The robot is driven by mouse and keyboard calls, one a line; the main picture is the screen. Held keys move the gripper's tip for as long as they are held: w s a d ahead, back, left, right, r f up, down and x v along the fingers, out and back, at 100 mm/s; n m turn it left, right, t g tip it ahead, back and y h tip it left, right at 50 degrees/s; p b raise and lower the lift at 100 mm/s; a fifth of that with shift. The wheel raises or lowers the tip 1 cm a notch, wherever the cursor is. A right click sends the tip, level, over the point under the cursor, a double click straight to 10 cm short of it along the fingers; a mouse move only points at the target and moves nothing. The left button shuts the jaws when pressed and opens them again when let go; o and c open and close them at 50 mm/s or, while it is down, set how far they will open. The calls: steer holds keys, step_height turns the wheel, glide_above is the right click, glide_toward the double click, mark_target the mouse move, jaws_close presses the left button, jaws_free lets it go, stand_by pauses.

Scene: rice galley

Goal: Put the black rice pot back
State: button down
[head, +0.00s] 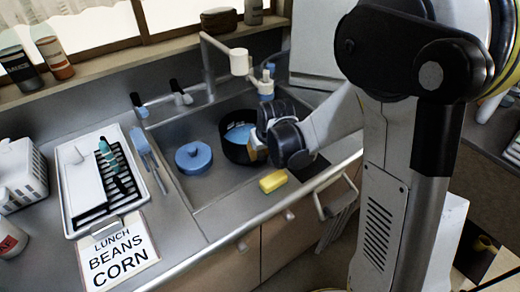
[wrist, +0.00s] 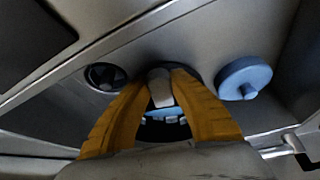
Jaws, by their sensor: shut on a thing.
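The black pot (head: 240,152) sits in or just above the sink, with a blue interior showing. My gripper (head: 256,153) reaches it from the right and is shut on its near right side. In the wrist view my yellow fingers (wrist: 168,75) close around a grey part, perhaps a handle, with the pot's dark rim around it. Much of the pot is hidden behind my fingers, and I cannot tell whether it touches the sink floor. A round blue lid (head: 193,158) with a knob lies left of the pot; it also shows in the wrist view (wrist: 244,78).
A yellow sponge (head: 272,181) lies at the sink's front edge. The faucet (head: 210,70) rises behind the pot. Left stand a white dish rack (head: 72,190) and a sign (head: 118,250) reading LUNCH BEANS CORN. A dark pot (head: 219,20) and bottles stand on the window ledge.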

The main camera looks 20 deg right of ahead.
steer(key=shift+f, duration=0.95)
stand_by(0.4)
steer(key=c, duration=1.2)
jaws_free()
steer(key=shift+s+r, duration=0.1)
steer(key=v, duration=1.1)
steer(key=shift+r, duration=0.4)
steer(key=shift+s, duration=0.1)
